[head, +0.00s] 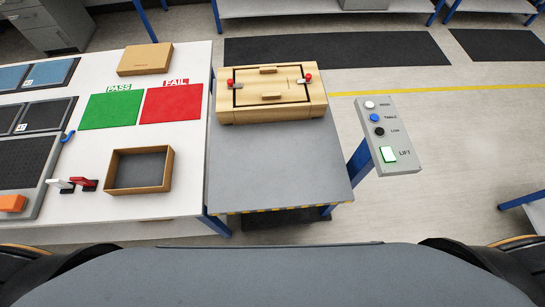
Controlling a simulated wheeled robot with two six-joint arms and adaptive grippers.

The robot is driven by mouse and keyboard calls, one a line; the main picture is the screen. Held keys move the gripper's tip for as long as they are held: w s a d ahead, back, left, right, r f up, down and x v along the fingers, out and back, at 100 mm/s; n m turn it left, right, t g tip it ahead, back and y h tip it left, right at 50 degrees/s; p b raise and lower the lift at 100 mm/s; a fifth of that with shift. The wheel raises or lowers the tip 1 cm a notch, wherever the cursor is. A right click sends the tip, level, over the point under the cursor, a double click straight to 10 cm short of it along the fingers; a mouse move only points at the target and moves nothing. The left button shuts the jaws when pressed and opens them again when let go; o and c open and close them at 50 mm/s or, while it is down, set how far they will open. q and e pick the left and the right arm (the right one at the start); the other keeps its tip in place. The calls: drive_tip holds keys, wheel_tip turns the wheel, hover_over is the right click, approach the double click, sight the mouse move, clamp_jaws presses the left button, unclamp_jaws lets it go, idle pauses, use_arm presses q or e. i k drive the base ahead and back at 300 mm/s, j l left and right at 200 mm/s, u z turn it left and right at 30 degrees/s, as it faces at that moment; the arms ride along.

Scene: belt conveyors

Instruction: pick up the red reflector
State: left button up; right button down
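A small red piece (82,183), which looks like the red reflector, lies on the white table (160,207) at the left. It is just left of an open cardboard-brown box (168,170) and right of a similar white piece (58,184). Its fine shape is too small to tell. Neither of my grippers is in view.
An orange block (12,203) and a blue hook-like piece (68,136) lie near the dark trays. Green PASS (110,110) and red FAIL (172,104) mats lie behind the box. A wooden case (268,92) stands on the grey table (275,165). A button panel (392,135) is at right.

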sight(87, 185)
drive_tip(key=k+j, duration=0.25)
drive_tip(key=k, duration=0.2)
drive_tip(key=u, duration=1.65)
